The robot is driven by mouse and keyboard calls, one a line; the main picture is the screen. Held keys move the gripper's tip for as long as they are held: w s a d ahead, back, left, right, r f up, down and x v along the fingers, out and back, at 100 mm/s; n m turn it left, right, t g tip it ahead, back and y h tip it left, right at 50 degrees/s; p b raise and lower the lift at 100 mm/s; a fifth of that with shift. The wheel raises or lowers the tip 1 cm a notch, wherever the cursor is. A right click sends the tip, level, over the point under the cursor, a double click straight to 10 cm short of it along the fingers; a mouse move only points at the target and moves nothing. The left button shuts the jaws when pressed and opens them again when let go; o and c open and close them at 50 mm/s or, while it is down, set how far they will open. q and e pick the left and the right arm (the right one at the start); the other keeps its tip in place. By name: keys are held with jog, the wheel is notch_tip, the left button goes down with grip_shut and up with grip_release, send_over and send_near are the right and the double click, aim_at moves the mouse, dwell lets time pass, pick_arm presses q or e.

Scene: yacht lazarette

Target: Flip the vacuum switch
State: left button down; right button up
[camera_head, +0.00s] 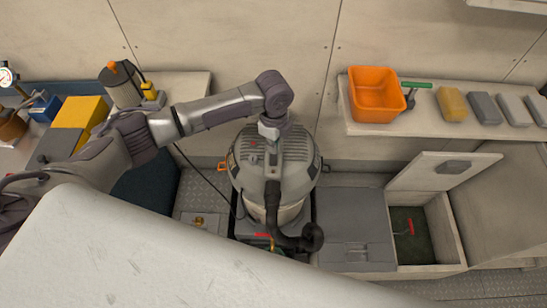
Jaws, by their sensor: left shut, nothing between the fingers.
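The vacuum (298,155) stands upright on the floor in the middle of the view, with a grey ribbed head, a pale drum and a black hose at its front. A small red spot (253,144) shows on top of its head at the left; I cannot tell whether it is the switch or how it is set. My left gripper (271,133) is shut and empty. It points down at the vacuum's top, just right of the red spot; I cannot tell whether it touches. My right gripper is out of view.
An orange bin (376,98) and several sponge-like blocks lie on the right shelf. An open hatch lid (440,171) leans over a compartment with a red-handled tool (405,229). Yellow and blue boxes stand at left. A black cable runs left of the vacuum.

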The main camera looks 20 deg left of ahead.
pick_arm(q)
jog(key=shift+s+f+b, duration=0.1)
jog(key=shift+f+b, duration=0.3)
jog(key=shift+f, duration=0.45)
dwell(0.3)
notch_tip(320, 180, up, 2)
jog(key=shift+r+p, duration=0.1)
jog(key=shift+p, duration=1.1)
notch_tip(320, 180, up, 5)
jog(key=p, duration=0.5)
